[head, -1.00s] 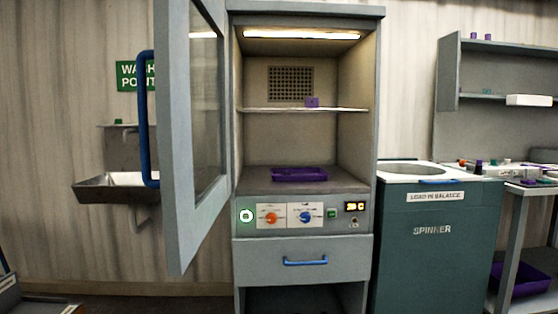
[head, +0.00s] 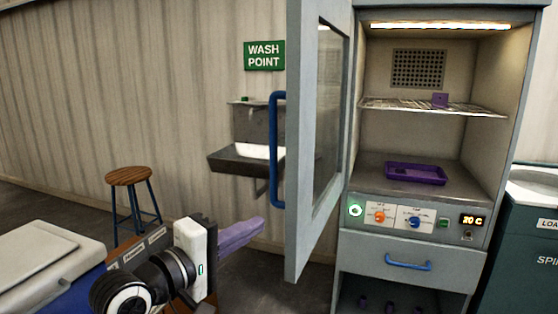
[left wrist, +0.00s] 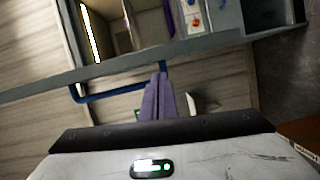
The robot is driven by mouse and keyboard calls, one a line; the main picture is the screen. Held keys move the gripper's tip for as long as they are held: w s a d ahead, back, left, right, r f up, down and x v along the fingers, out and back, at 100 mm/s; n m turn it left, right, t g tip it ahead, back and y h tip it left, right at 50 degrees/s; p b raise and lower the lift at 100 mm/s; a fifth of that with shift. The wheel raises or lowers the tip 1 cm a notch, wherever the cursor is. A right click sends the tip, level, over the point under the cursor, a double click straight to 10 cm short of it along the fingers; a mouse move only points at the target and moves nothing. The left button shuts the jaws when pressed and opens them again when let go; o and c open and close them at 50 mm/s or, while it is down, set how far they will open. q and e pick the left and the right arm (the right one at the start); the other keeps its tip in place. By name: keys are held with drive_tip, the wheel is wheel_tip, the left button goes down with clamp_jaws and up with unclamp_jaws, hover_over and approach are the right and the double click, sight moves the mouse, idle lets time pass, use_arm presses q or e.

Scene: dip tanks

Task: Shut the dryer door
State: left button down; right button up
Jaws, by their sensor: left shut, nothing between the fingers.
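The dryer (head: 348,240) stands at the right of the head view. Its grey door (head: 300,245), with a glass pane, stands wide open on the dryer's left side. A blue bar handle (head: 276,150) is on the door's outer face. My left gripper (head: 262,224) has purple fingers, shut and empty, pointing at the door from lower left. In the left wrist view the fingertips (left wrist: 160,76) overlap the door's edge (left wrist: 215,46) beside one end of the blue handle (left wrist: 105,97). I cannot tell whether they touch. My right gripper is not in view.
Inside the dryer are a purple tray (head: 416,173) and a small purple block (head: 440,99) on the wire shelf (head: 400,104). A sink (head: 235,163) is behind the door. A stool (head: 128,176) stands left. The spinner (head: 520,240) is right of the dryer.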

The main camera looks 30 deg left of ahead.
use_arm(q)
drive_tip(key=w+r+n, duration=0.1)
drive_tip(key=w+r, duration=0.2)
drive_tip(key=w, duration=0.6)
drive_tip(key=shift+w+r+t, duration=0.25)
drive_tip(key=shift+w+t, duration=0.05)
drive_tip(key=shift+p, duration=0.3)
